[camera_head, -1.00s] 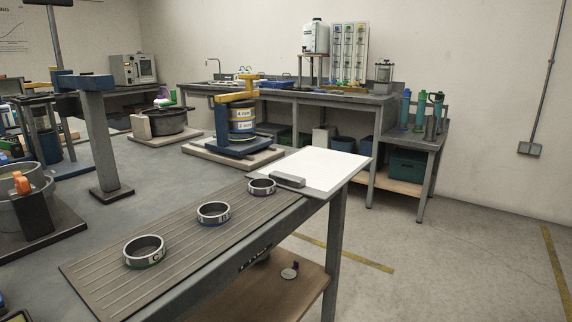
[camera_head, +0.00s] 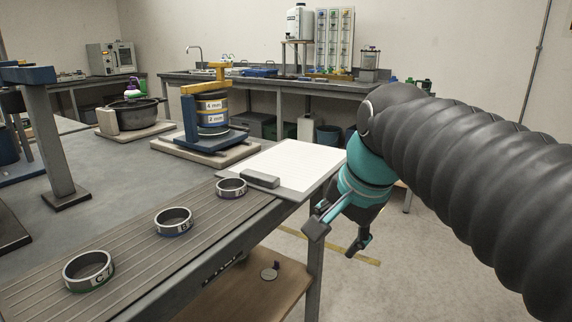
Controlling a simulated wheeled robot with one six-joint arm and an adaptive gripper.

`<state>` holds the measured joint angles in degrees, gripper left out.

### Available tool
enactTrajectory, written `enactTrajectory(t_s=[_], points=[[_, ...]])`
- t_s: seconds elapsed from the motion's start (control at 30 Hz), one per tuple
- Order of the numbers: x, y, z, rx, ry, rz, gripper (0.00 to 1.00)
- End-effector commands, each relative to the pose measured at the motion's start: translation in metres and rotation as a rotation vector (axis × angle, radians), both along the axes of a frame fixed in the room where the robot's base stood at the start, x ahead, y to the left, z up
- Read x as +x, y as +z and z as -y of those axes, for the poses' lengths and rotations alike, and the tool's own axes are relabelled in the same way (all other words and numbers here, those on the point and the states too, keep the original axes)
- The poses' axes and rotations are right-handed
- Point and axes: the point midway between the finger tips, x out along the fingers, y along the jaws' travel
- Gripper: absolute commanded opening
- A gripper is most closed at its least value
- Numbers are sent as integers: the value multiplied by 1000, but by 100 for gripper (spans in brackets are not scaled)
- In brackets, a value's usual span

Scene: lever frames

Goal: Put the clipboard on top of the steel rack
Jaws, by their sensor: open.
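The clipboard (camera_head: 297,163), with white paper and a dark clip (camera_head: 260,179), lies flat at the right corner of the grey workbench. Its right edge lies along or over the bench edge. My gripper (camera_head: 337,238) is open and empty, just right of the clipboard and beyond the bench edge. Its fingers point down, with a gap between them and the clipboard in the picture. No thing is plainly the steel rack; a small metal stand (camera_head: 296,46) under a white jug on the back bench may be it, but I cannot tell.
Several labelled rings, one of them here (camera_head: 173,221), stand on a ribbed mat (camera_head: 120,250) left of the clipboard. A blue and yellow press (camera_head: 211,118) stands behind it. A wooden lower shelf (camera_head: 250,285) is under the bench. Floor right of the bench is partly clear.

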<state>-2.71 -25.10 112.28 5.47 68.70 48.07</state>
Motion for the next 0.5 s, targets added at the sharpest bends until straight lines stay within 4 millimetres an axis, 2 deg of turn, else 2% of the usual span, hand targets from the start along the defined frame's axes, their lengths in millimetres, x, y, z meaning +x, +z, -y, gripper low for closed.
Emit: enactTrajectory(t_s=[0.03,0.2,0.4,0.5], points=[[16,17,-6,54,-82,-21,58],[57,69,-26,244,-405,-117,58],[101,118,-50,433,-779,-247,58],[117,136,-61,505,-948,-313,58]])
